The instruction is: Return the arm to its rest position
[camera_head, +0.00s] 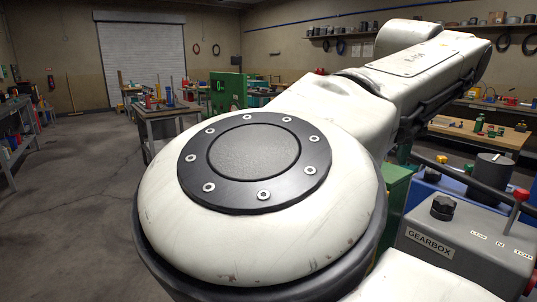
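My white arm (330,105) fills the middle of the head view. Its large round joint with a dark bolted cap (255,160) is close in front of the camera. From there the arm reaches up and to the right, away from me. My gripper does not show; the arm's far end is hidden or out of frame. No oil drums can be made out clearly.
A grey gearbox unit (470,245) with a lever stands close at the lower right. A workbench (485,132) is behind it. A small table with tools (165,112) stands left of centre. A roller door (145,60) is at the back. Open floor (75,200) lies left.

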